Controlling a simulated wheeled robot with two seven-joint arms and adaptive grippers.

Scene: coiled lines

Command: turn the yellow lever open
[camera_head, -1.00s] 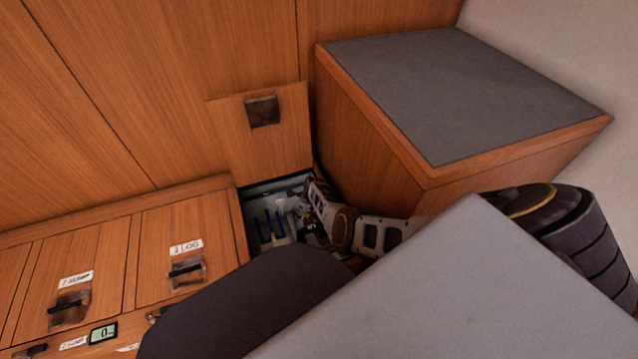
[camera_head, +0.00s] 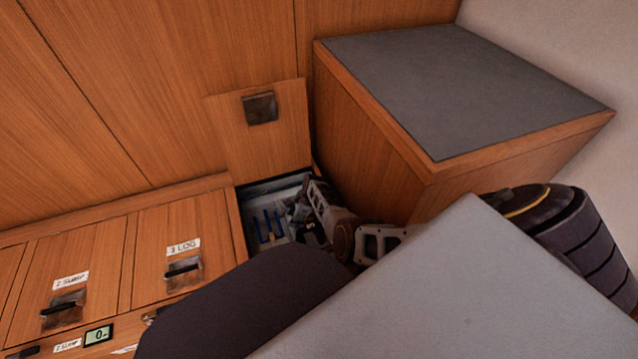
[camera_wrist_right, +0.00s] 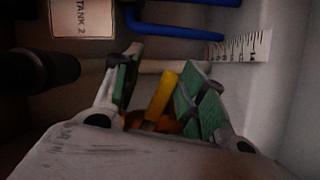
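The yellow lever (camera_wrist_right: 162,96) shows in the right wrist view, between the two green-padded fingers of my right gripper (camera_wrist_right: 155,80). The fingers are apart, with a visible gap on the lever's left side. The lever is close to the right-hand finger; I cannot tell whether they touch. My left gripper is not in view.
Blue pipes (camera_head: 268,224) run inside the compartment. A "TANK 2" label (camera_wrist_right: 83,17), a ruler strip (camera_wrist_right: 240,47) and a dark cylindrical part (camera_wrist_right: 40,70) surround the gripper. The raised hatch (camera_head: 255,140) stands behind; a grey-topped wooden box (camera_head: 460,90) flanks the right.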

